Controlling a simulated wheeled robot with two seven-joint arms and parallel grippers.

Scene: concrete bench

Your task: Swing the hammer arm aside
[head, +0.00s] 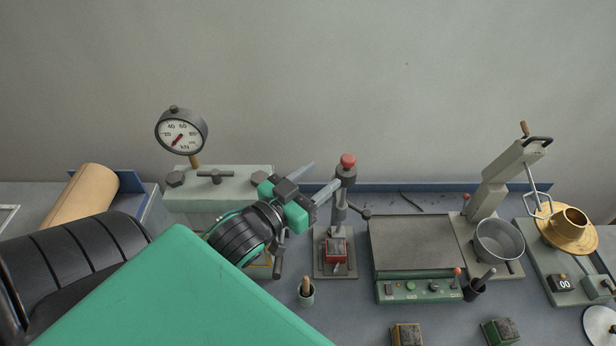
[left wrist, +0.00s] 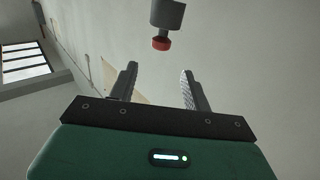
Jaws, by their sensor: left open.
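The hammer stand (head: 338,215) is an upright dark post on a grey base plate, with a grey head and a red knob (head: 347,160) on top. A small side lever with a dark ball sticks out to its right. A red-framed block (head: 337,250) sits at its foot. Which part is the hammer arm is hard to tell. My left gripper (head: 326,174) is open and empty, its fingertips just left of the head. In the left wrist view the grey head with its red knob (left wrist: 161,43) appears beyond the open fingers (left wrist: 158,78). My right gripper is not in view.
A dial gauge (head: 181,133) on a pale green machine (head: 218,188) stands behind my left arm.

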